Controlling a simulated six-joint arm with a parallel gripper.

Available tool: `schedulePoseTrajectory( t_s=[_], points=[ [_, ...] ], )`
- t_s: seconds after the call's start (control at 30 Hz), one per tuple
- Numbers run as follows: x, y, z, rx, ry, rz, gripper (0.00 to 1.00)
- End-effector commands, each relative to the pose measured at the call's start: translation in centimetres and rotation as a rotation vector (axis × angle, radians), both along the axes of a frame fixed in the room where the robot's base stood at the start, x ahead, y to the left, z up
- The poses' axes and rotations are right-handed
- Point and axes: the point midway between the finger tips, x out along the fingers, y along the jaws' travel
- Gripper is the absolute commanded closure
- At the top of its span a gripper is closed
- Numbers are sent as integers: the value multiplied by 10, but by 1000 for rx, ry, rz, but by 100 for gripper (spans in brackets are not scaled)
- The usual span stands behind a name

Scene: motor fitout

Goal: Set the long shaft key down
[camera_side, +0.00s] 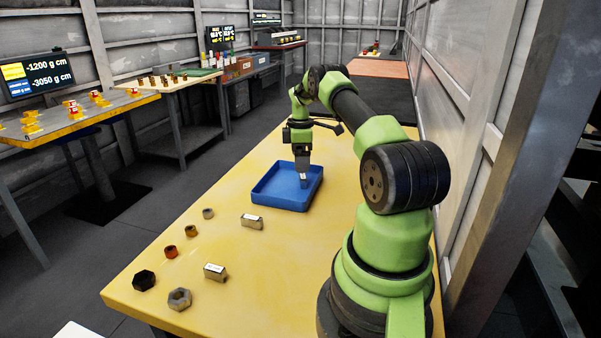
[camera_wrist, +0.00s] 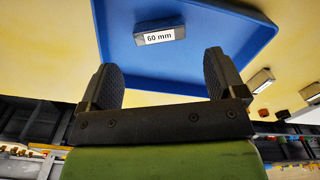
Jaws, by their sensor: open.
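The long shaft key, a metal bar labelled "60 mm" (camera_wrist: 160,37), lies in the blue tray in the wrist view. It appears to rest on the tray floor, beyond my fingertips and clear of both fingers. The blue tray (camera_side: 279,203) stands on the yellow table in the side view, and its rim also shows in the wrist view (camera_wrist: 236,9). My gripper (camera_side: 302,178) points down over the tray. In the wrist view its two black fingers (camera_wrist: 162,72) are spread apart with nothing between them. In the side view the gripper partly hides the key.
Two labelled metal blocks (camera_side: 252,222) (camera_side: 214,272) lie on the yellow table (camera_side: 262,290) in front of the tray. Several nuts (camera_side: 180,298) stand in a row to their left. The table between the blocks and my base is clear.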

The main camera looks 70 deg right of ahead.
Motion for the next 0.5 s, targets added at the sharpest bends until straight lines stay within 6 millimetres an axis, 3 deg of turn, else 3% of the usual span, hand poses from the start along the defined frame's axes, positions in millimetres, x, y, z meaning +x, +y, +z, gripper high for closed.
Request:
schedulePoseTrajectory(
  t_s=[0.13,0.37,0.5],
  points=[
    [0,0,33,-3,-1,0,11],
    [1,0,61,-1,0,0,11],
    [16,15,87,-18,-23,-21,11]
  ],
)
